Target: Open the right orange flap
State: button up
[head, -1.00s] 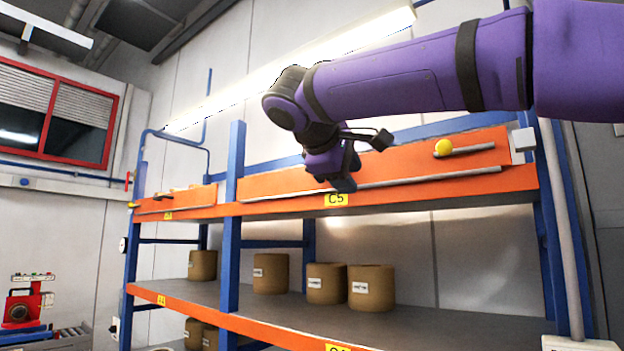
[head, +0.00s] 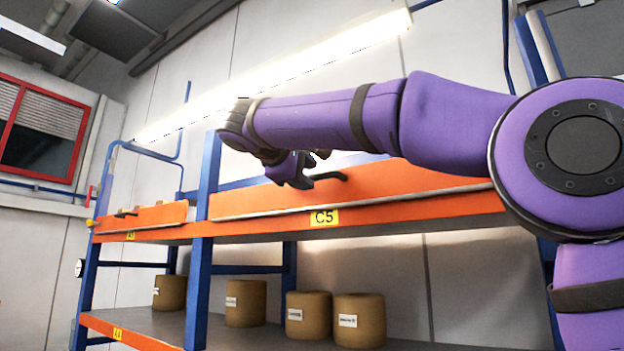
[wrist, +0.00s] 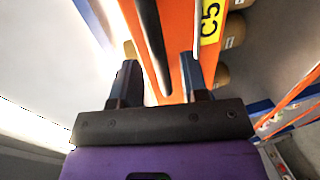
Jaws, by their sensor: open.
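The right orange flap (head: 385,183) is a long panel on the shelf's upper beam, above the yellow C5 label (head: 324,217). It looks closed; my arm hides its right part. My gripper (head: 303,178) is in front of the flap's upper part, by a dark bar-like handle (head: 330,176). In the wrist view my gripper (wrist: 163,80) is open, its two dark fingers apart. A dark bar (wrist: 151,45) runs into the gap between them, with the orange flap (wrist: 182,45) behind. I cannot tell whether the fingers touch the bar.
A shorter orange flap (head: 160,217) is at the left, past a blue post (head: 203,240). Several brown rolls (head: 308,315) stand on the lower shelf. A red-framed window (head: 40,125) is on the far left wall. The space between the shelves is mostly free.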

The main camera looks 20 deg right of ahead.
jog(key=shift+x, duration=1.35)
grip_shut()
